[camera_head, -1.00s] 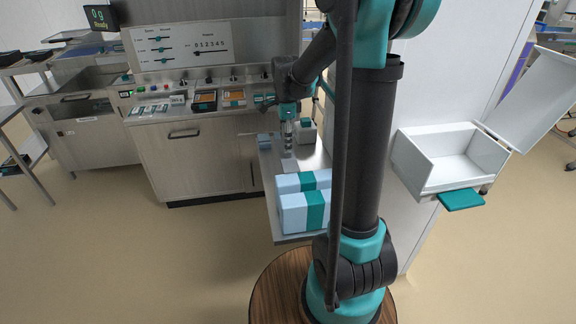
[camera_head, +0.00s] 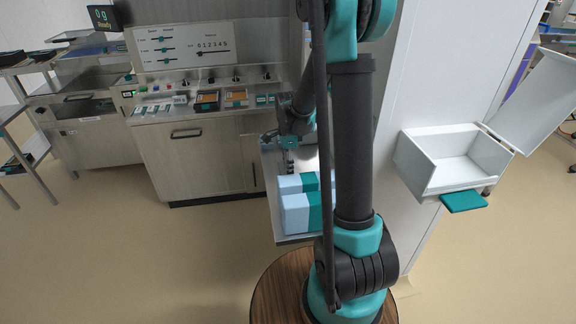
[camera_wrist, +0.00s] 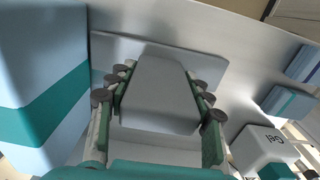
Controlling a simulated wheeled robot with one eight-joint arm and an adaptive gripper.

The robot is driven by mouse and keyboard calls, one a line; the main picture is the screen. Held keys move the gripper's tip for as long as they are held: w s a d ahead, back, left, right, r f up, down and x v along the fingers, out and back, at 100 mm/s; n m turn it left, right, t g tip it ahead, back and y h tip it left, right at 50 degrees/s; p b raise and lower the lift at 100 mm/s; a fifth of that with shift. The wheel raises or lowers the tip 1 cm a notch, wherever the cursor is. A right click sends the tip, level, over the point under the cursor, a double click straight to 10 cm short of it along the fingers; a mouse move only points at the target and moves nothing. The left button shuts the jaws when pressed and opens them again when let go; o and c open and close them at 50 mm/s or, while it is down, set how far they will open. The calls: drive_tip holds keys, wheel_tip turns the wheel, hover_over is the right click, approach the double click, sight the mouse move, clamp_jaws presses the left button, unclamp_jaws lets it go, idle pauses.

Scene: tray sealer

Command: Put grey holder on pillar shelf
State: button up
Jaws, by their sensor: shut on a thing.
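The grey holder (camera_wrist: 158,95) is a smooth grey block in the middle of the wrist view. My gripper (camera_wrist: 160,84) is shut on it, with a finger along each side. A flat grey plate (camera_wrist: 105,50) shows behind the holder; I cannot tell whether it belongs to it. In the head view my gripper (camera_head: 289,165) is low over the steel shelf, just behind the blue and teal boxes, and the holder is hidden there. I cannot tell for sure which surface is the pillar shelf; a white wall or pillar (camera_head: 420,75) stands at the right.
Pale blue boxes with teal bands (camera_head: 295,212) stand on the steel shelf (camera_head: 285,239), close left of my gripper in the wrist view (camera_wrist: 40,100). A white "Gel" box (camera_wrist: 265,147) is close right.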

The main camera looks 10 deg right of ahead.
drive_tip(key=o, duration=1.1)
drive_tip(key=shift+f, duration=0.1)
wheel_tip(320, 180, up, 12)
drive_tip(key=shift+r, duration=0.15)
